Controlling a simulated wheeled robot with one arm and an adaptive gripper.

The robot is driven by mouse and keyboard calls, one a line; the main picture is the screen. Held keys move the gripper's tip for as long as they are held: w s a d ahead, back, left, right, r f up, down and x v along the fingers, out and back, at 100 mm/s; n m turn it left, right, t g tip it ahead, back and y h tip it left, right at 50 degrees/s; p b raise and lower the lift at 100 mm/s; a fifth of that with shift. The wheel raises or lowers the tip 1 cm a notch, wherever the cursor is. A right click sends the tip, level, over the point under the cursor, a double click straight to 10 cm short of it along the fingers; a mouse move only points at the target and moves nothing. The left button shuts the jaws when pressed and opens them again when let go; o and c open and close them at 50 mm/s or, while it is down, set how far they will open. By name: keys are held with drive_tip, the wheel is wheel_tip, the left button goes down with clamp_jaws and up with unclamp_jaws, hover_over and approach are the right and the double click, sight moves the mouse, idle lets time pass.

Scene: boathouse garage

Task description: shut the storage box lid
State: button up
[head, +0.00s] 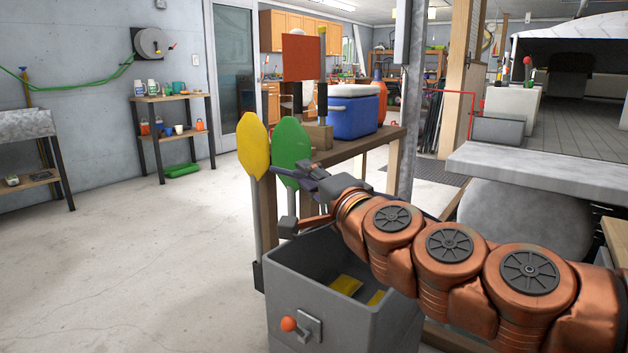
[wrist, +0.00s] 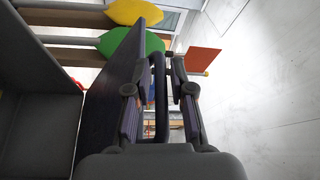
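The grey storage box (head: 340,300) stands open at the lower middle of the head view, with yellow items (head: 347,285) inside. An orange-knobbed latch (head: 300,326) is on its front. In the wrist view a dark panel, apparently the raised lid (wrist: 108,95), stands steeply beside the box's grey interior (wrist: 35,135). A dark bar handle (wrist: 159,100) shows on its right side. My gripper (head: 303,203) is over the box's far side; in the wrist view its open fingers (wrist: 160,72) lie either side of the handle, with gaps visible. My arm hides much of the lid in the head view.
Yellow (head: 253,145) and green (head: 291,150) paddles stand upright behind the box. A wooden bench (head: 365,143) carries a blue cooler (head: 353,112). A grey slab-topped table (head: 540,170) is to the right. The floor (head: 130,260) at left is clear.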

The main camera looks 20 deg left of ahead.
drive_tip(key=v, duration=1.2)
idle(0.4)
